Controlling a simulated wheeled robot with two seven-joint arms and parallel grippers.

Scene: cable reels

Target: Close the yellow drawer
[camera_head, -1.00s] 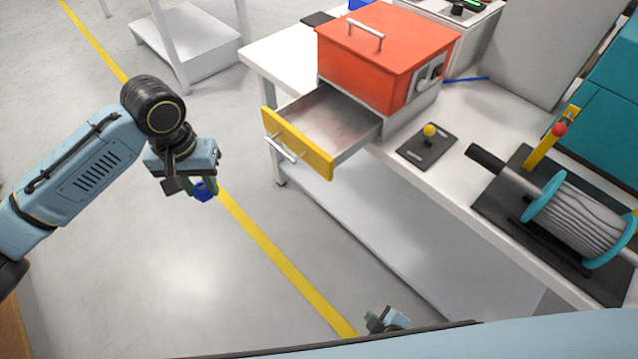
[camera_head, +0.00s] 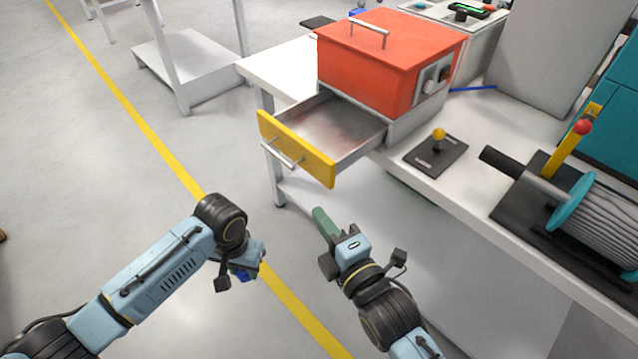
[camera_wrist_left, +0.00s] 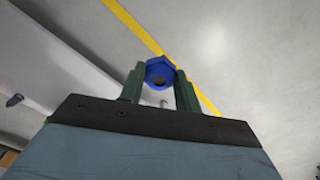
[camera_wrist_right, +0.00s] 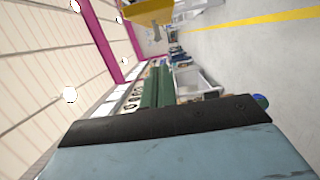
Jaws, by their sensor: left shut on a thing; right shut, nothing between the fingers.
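The yellow drawer (camera_head: 296,148) sticks out open below the red box (camera_head: 385,62) on the white workbench. Its inside looks empty, and a bar handle (camera_head: 282,153) is on its yellow front. My right gripper (camera_head: 322,222) is shut and empty, below and a little right of the drawer front, apart from it. In the right wrist view its green fingers (camera_wrist_right: 157,86) are together, and a yellow surface (camera_wrist_right: 148,12) shows at the top. My left gripper (camera_head: 246,272) is lower left, over the floor. In the left wrist view its fingers are shut on a blue nut (camera_wrist_left: 160,72).
A cable reel (camera_head: 600,222) stands on a black base at the right of the bench. A black plate with a yellow knob (camera_head: 438,136) lies between it and the drawer. The floor left of the drawer is clear.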

